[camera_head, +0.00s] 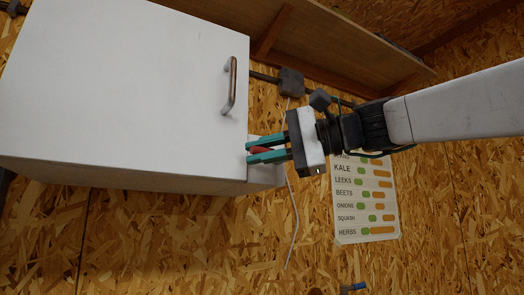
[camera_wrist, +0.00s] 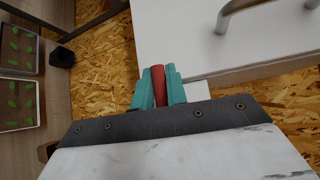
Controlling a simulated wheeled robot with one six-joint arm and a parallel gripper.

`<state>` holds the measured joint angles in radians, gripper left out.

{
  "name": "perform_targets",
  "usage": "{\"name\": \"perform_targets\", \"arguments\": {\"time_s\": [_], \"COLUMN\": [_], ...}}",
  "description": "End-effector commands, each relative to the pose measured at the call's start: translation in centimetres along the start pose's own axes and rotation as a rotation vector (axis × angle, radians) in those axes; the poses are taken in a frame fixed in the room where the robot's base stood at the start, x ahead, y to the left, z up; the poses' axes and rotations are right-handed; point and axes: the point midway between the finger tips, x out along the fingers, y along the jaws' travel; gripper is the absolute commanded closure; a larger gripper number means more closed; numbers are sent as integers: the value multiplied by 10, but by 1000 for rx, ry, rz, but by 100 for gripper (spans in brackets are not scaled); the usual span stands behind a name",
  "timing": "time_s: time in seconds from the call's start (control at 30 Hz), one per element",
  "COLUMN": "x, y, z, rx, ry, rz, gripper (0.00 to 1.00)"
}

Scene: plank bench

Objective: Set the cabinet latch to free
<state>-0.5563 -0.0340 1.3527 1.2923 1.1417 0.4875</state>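The white cabinet (camera_head: 120,85) hangs at the upper left of the head view, its door shut, with a metal bar handle (camera_head: 230,86) near the door's right edge. A red latch lever (camera_head: 261,150) is at the cabinet's lower right corner, mostly hidden by my fingers. My gripper (camera_head: 250,153) reaches it from the right. In the wrist view the red lever (camera_wrist: 158,84) lies between my two teal fingers (camera_wrist: 158,72), which appear to press it from both sides. The lever's pivot and any markings are hidden.
Dark boxes with a cable (camera_head: 291,82) sit on the chipboard wall right of the cabinet. A planting list (camera_head: 365,205) hangs below my arm. A wooden shelf (camera_head: 330,45) runs above. In the wrist view, trays with green patches (camera_wrist: 17,103) lie at the left.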

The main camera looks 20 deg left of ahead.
Motion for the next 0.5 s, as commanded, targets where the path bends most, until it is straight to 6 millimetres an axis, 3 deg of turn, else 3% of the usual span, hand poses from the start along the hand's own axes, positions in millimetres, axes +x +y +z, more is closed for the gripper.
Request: {"name": "perform_targets", "arguments": {"time_s": [0.5], "x": [1], "y": [6], "z": [-1], "rx": [-84], "ry": [24], "rz": [82], "gripper": [100]}}
